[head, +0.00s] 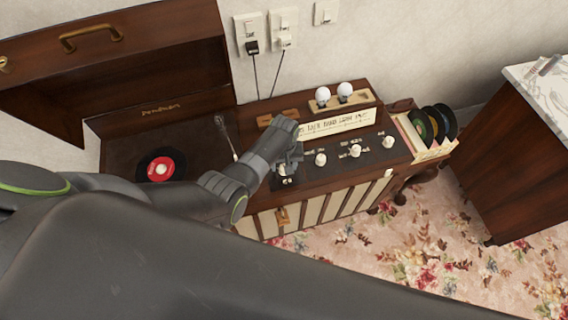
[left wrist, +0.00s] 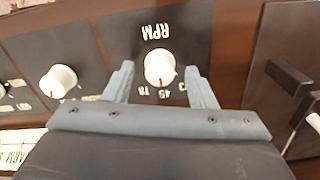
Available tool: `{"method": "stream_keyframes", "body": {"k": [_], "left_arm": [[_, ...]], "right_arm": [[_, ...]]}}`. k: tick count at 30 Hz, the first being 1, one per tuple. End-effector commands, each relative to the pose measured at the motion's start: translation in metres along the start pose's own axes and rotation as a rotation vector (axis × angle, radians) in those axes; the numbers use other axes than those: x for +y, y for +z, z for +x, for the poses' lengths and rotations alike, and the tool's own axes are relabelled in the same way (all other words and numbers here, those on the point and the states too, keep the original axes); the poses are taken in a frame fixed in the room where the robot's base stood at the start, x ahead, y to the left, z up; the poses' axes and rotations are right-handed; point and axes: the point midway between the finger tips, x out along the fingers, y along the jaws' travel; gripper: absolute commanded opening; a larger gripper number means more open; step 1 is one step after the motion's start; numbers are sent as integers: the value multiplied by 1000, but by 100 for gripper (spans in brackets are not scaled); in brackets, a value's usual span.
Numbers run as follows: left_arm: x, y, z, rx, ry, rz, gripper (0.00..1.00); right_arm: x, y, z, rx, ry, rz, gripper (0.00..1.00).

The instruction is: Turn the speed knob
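The speed knob (left wrist: 159,67) is a round cream knob with a red mark, on a dark panel under upside-down "RPM" lettering. Its red mark points toward the "45" in the left wrist view. My left gripper (left wrist: 160,88) is open, with one finger on each side of the knob and a visible gap on both sides. In the head view my left gripper (head: 290,165) is over the left end of the record player's control panel (head: 338,160) and largely hides the knob there. My right gripper is not in view.
Other cream knobs (head: 355,151) sit to the right on the panel. The turntable with a red-labelled record (head: 161,168) and tonearm (head: 228,138) are left of the gripper. The raised lid (head: 130,60) stands behind. Records (head: 437,122) stand in a rack at right.

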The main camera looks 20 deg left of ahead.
Motion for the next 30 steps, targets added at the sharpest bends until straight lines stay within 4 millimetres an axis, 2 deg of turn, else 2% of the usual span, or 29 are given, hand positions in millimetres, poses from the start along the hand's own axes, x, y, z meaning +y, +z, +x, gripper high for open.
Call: {"method": "stream_keyframes", "body": {"k": [7,11,23,30], "left_arm": [[0,0,-2,1,1,0,51],[1,0,-13,2,1,1,51],[0,-1,-74,4,2,-1,51],[0,-1,-116,3,2,0,51]], "right_arm": [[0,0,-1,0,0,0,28],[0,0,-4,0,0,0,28],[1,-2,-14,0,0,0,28],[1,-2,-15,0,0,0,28]]}}
